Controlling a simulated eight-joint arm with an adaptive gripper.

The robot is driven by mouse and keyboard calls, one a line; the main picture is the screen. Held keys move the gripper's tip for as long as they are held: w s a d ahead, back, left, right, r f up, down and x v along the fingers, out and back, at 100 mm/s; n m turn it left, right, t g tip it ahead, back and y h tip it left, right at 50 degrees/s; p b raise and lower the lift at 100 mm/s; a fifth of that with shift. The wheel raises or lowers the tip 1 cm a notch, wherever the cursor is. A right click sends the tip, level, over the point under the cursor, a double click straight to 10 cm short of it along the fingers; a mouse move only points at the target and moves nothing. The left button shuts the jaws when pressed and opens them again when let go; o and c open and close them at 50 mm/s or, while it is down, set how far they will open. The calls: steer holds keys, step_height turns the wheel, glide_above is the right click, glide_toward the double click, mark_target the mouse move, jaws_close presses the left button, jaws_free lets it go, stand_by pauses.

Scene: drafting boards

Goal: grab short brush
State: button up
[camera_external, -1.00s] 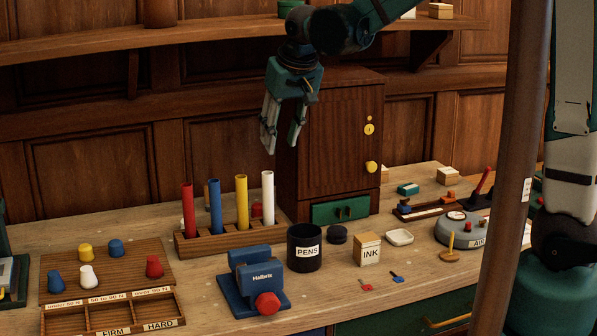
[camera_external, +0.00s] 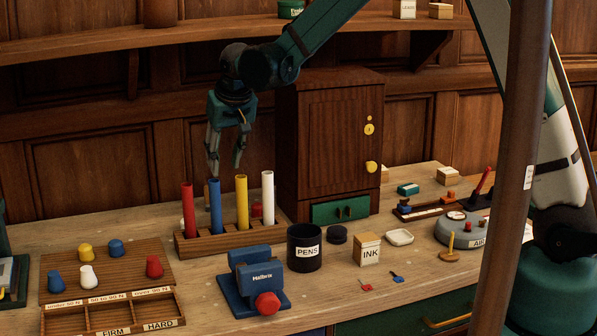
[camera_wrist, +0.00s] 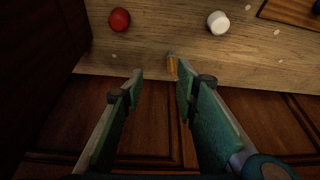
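My gripper (camera_external: 226,168) is open and empty, pointing down above and behind the rack of coloured rods. In the wrist view its two fingers (camera_wrist: 156,74) are apart. A small orange-tan piece (camera_wrist: 172,66) shows beside the right fingertip, near the desk's back edge and below the fingers. It may be the short brush, but I cannot tell for sure. In the external view a brownish piece (camera_external: 207,195) shows partly behind the blue rod; the rack and rods hide most of it.
The wooden rack (camera_external: 225,240) holds red, blue, yellow and white rods. A red knob (camera_wrist: 119,19) and a white knob (camera_wrist: 218,22) stand behind it. A dark wooden cabinet (camera_external: 325,150) stands right of my gripper. The panelled wall (camera_wrist: 150,115) is close behind.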

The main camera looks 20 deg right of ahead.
glide_toward(208, 198)
steer(key=w, duration=0.2)
steer(key=shift+s+d+f, duration=0.1)
steer(key=shift+s+f, duration=0.1)
steer(key=shift+f, duration=0.25)
steer(key=shift+f, duration=0.1)
steer(key=shift+x, duration=1.2)
steer(key=shift+p+x, duration=0.3)
steer(key=shift+x, duration=2.3)
steer(key=shift+w, duration=0.15)
steer(key=shift+c, duration=0.3)
jaws_close()
